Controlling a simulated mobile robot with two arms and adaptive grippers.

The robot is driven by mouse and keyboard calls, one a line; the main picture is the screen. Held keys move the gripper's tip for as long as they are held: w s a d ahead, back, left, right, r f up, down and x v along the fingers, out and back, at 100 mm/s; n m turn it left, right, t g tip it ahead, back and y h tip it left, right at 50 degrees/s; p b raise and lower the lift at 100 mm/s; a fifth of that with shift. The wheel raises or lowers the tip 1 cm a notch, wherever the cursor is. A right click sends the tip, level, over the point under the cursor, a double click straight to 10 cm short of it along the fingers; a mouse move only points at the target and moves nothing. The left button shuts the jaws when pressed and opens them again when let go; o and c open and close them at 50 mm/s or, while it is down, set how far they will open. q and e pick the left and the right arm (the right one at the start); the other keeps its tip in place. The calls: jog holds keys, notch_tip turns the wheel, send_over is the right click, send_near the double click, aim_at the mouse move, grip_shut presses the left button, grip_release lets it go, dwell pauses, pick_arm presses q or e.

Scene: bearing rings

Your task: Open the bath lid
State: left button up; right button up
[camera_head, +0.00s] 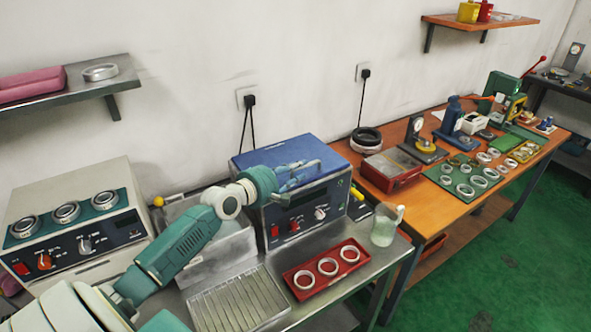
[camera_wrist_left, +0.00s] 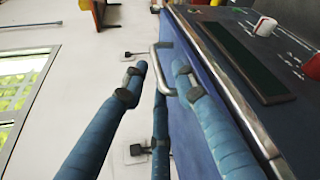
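The bath is a box with a blue lid (camera_head: 262,152) and a dark front panel (camera_head: 312,208) on the steel bench; the lid looks shut. My left gripper (camera_head: 312,168) is over the lid's front right part. In the left wrist view the blue lid (camera_wrist_left: 202,88) runs along the right side, with a bent metal handle (camera_wrist_left: 155,62) on it. My left gripper's fingertips (camera_wrist_left: 160,78) are apart on either side of the handle's near end. I cannot tell whether they touch it. My right gripper is not in view.
A red tray (camera_head: 338,276) with rings and a glass jug (camera_head: 386,224) stand in front of and beside the bath. A ribbed metal tray (camera_head: 238,304) lies front left. A cream device (camera_head: 75,215) stands at the left. The wall is close behind.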

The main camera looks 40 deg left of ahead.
pick_arm(q)
jog(key=shift+f, duration=0.1)
grip_shut()
